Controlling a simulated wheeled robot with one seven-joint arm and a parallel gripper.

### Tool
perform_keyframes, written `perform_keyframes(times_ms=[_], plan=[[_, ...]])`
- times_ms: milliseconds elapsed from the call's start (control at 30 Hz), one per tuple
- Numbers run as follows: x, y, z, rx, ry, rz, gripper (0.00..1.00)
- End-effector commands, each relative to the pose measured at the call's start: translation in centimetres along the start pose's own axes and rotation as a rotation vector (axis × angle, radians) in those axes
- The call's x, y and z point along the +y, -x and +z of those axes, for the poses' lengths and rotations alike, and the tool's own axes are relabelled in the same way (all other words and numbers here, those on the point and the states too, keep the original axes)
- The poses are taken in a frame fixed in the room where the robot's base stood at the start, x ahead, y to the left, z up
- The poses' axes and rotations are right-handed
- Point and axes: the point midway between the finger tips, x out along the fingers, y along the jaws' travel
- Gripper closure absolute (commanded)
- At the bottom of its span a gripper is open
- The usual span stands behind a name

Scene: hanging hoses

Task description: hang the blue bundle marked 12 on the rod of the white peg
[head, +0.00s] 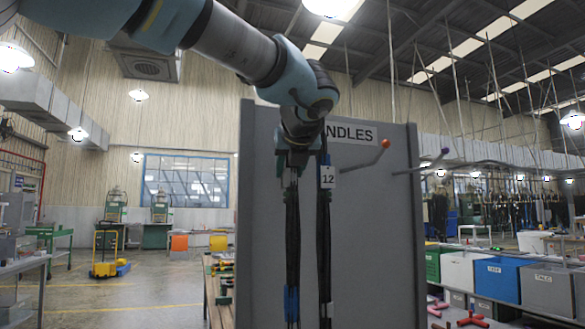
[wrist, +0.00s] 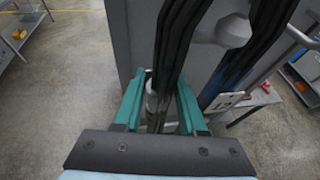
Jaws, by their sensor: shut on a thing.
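The blue bundle marked 12 (head: 324,235) hangs as dark strands with blue bands and a white tag (head: 328,177) near the top. A second length of dark strands with a low blue band hangs just left; I cannot see whether the two join at the top. My gripper (head: 298,150) is above them. In the wrist view its green fingers (wrist: 160,105) close around the left strands, while the tag is on the right strands. A pale peg knob (wrist: 235,30) and a short rod show between the strands; I cannot tell if they touch. No white peg is clear in the head view.
The grey upright panel (head: 375,240) stands close behind the strands. An orange-tipped peg (head: 385,144) and a purple-tipped peg (head: 444,152) stick out to the right. A wooden bench (head: 212,290) is left of the panel. Bins, including a blue bin (head: 497,279), stand at right.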

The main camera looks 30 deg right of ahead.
Motion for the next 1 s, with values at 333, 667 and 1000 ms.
perform_keyframes(times_ms=[333,667,1000], plan=[[0.4,-1.6,0.8,-0.003,0.004,0.000,1.00],[0.7,-3.2,1.4,-0.003,0.002,0.000,1.00],[1.0,-4.9,1.9,-0.003,0.003,0.000,1.00]])
